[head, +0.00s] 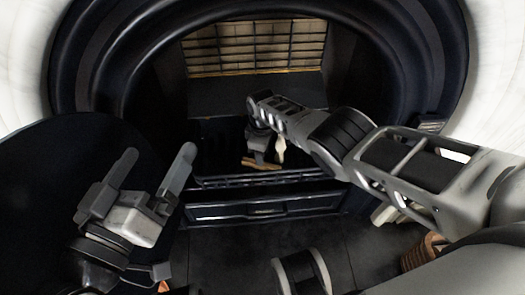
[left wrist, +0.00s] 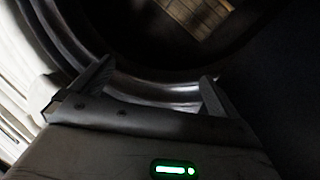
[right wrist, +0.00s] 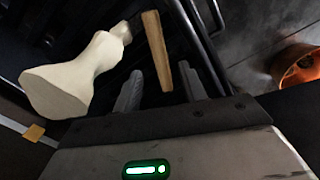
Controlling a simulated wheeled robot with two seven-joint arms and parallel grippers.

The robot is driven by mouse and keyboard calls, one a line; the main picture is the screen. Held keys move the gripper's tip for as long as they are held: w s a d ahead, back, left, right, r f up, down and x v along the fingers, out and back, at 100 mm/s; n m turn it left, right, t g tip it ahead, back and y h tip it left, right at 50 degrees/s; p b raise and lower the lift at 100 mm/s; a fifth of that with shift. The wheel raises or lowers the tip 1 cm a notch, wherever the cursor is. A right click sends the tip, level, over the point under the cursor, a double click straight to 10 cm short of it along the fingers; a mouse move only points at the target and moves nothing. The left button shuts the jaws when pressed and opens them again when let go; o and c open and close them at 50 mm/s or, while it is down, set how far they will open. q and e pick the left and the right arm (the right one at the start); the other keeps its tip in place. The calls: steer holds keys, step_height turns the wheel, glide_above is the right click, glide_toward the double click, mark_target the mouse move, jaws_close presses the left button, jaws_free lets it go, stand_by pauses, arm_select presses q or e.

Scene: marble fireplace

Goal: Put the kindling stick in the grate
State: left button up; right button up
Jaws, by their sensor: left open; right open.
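The kindling stick (head: 262,163) is a short light-brown piece of wood. In the head view it shows low in the firebox, just behind the front bar of the dark grate (head: 255,182). In the right wrist view the stick (right wrist: 157,50) lies ahead of my right gripper (right wrist: 160,92), its near end between the open fingertips; I cannot tell if it touches them. My right gripper is partly hidden by its own arm in the head view. My left gripper (head: 159,153) is open and empty, at the left in front of the fireplace.
A cream, flared object (right wrist: 75,80) is beside the stick in the right wrist view. An orange-brown rounded object (right wrist: 298,66) stands on the dark floor at right. A gridded back panel (head: 255,45) lines the firebox, and a black arched surround (head: 110,60) frames its opening.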

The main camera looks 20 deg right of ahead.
step_height(320, 180, up, 3)
steer(key=shift+r+p, duration=0.1)
steer(key=shift+p, duration=0.7)
arm_select(q)
steer(key=f+g+y+p, duration=0.1)
steer(key=p, duration=0.1)
steer(key=s+a+f+m+g+y+p, duration=0.1)
steer(key=p, duration=0.1)
steer(key=f+g+y+p, duration=0.1)
steer(key=f+p, duration=0.1)
steer(key=shift+s+a+f, duration=0.1)
steer(key=shift+s+a, duration=0.05)
steer(key=shift+a, duration=0.25)
arm_select(e)
step_height(320, 180, up, 7)
steer(key=shift+s, duration=0.1)
